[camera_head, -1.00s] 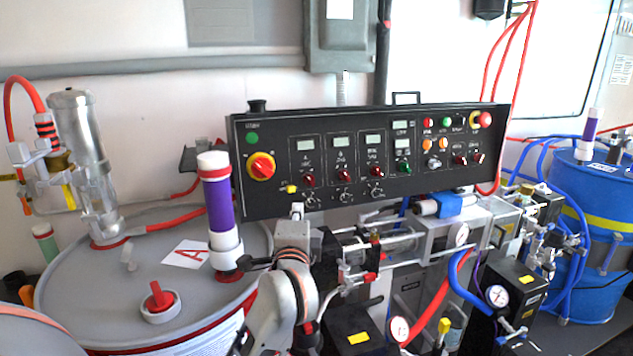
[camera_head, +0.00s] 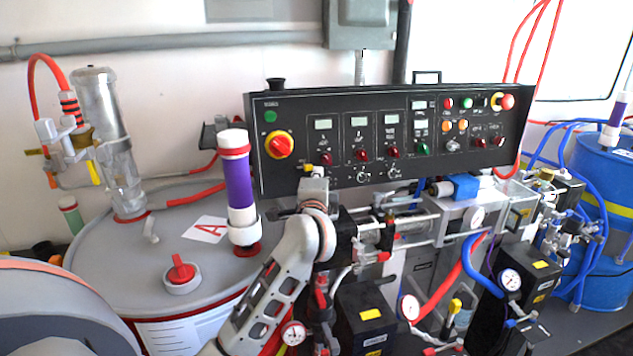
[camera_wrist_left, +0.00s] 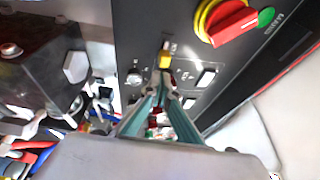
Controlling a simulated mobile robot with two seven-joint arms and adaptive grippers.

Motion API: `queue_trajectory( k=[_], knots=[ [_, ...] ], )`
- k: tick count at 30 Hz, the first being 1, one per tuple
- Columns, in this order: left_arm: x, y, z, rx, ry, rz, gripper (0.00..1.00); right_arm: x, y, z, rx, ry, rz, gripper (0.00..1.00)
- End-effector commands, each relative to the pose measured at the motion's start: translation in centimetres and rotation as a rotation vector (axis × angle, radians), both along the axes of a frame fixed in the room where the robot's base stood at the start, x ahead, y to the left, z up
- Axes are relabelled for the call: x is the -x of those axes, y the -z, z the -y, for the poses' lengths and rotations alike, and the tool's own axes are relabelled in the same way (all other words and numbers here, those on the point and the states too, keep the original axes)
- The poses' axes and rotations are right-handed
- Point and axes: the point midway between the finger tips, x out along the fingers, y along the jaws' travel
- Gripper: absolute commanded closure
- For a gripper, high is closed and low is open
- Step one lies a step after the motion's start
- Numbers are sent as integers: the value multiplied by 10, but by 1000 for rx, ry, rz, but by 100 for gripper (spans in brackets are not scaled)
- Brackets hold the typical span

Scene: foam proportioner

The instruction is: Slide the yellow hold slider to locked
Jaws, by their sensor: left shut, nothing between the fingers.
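The yellow hold slider (camera_head: 308,168) is a small yellow piece at the lower left of the black control panel (camera_head: 460,170). It also shows in the left wrist view (camera_wrist_left: 165,56), just beyond my fingertips. My left gripper (camera_head: 314,182) is in front of the panel's lower edge, close below the slider. In the left wrist view my left gripper (camera_wrist_left: 163,88) is shut with nothing between its fingers. I cannot tell whether the fingertips touch the slider. The lock marking is too small to read. My right gripper is not in view.
The red rotary switch (camera_head: 279,145) on its yellow ring is above and left of the slider. Knobs and small displays fill the panel to the right. A purple cylinder (camera_head: 239,185) stands left of my arm on the grey drum (camera_head: 110,245). Pipework and gauges crowd the area below.

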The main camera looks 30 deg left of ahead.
Motion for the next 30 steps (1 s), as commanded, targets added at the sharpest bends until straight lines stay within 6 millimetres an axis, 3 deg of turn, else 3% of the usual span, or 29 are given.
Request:
queue_trajectory(
  k=[6,16,25,30],
  knots=[
    [-15,0,-8,1,1,-1,100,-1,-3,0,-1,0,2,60],
    [-16,1,-9,1,1,0,100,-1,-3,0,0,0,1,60],
    [3,3,-25,2,0,-1,100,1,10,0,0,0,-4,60],
    [5,1,-27,2,-1,-1,100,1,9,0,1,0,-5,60]
  ],
)
